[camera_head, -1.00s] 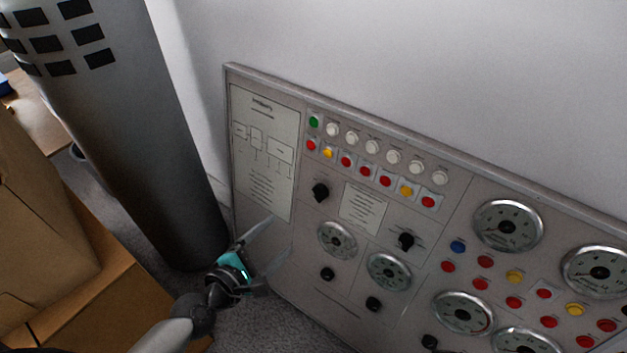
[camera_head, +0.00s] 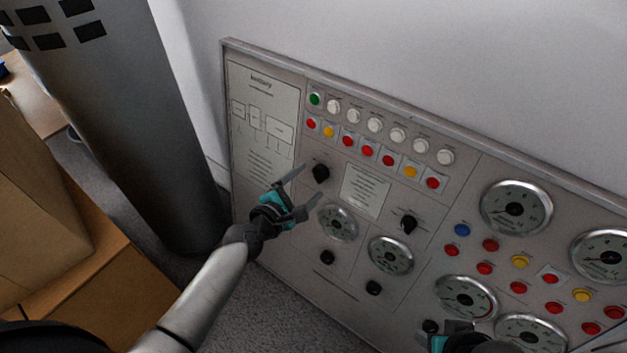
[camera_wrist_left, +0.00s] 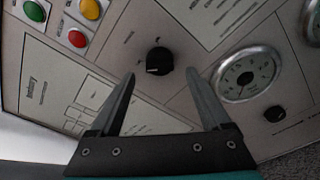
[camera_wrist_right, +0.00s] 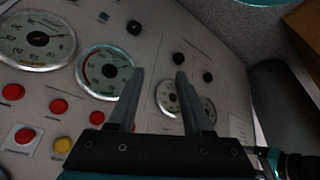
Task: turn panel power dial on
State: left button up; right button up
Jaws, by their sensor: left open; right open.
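The grey control panel (camera_head: 290,255) leans at a slant along the wall. A black rotary dial (camera_head: 321,173) sits below its left button rows; in the left wrist view the dial (camera_wrist_left: 159,60) lies between and just beyond the fingertips. A second black dial (camera_head: 409,222) is farther right. Their labels are too small to read. My left gripper (camera_head: 309,189) is open and empty, its fingers pointing at the first dial, apparently not touching it. My right gripper (camera_wrist_right: 160,74) is open and empty before the gauges; only part of it shows at the head view's bottom edge.
Gauges (camera_head: 516,207), small black knobs (camera_head: 374,288) and coloured buttons (camera_head: 432,183) crowd the panel. A dark grey cylinder (camera_head: 140,130) stands to its left, close to my left arm. Cardboard boxes (camera_head: 75,270) are at the lower left.

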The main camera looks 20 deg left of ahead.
aim_at(315, 177)
pick_arm(q)
jog(key=shift+b+x, duration=0.4)
jog(key=shift+x, duration=1.25)
pick_arm(e)
jog(key=shift+r, duration=1.25)
pick_arm(q)
jog(key=shift+s, duration=0.1)
grip_shut()
